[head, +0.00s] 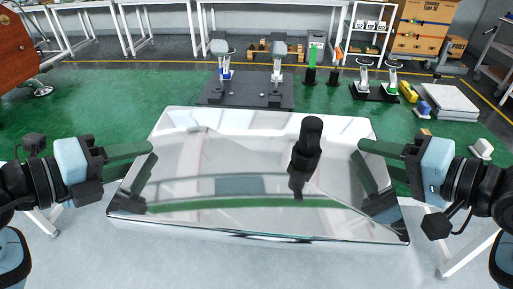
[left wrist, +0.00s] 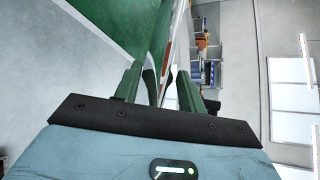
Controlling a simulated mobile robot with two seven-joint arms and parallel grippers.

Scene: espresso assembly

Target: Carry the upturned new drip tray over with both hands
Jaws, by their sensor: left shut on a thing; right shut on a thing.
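The shiny drip tray (head: 230,170) is upturned, with a black spout-like part (head: 307,145) standing up from its underside, right of centre. My left gripper (head: 150,148) is shut on the tray's left side. My right gripper (head: 362,147) is shut on its right side. The tray is held roughly level between both hands, in front of me. In the left wrist view the thin tray edge (left wrist: 166,62) runs between the green fingers. The inner finger of each gripper is partly hidden in the head view.
Beyond the tray is a green work surface with a dark fixture plate (head: 245,90) carrying upright clamps. A second clamp stand (head: 376,91), a yellow item (head: 408,91) and a stack of pale plates (head: 448,102) lie right.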

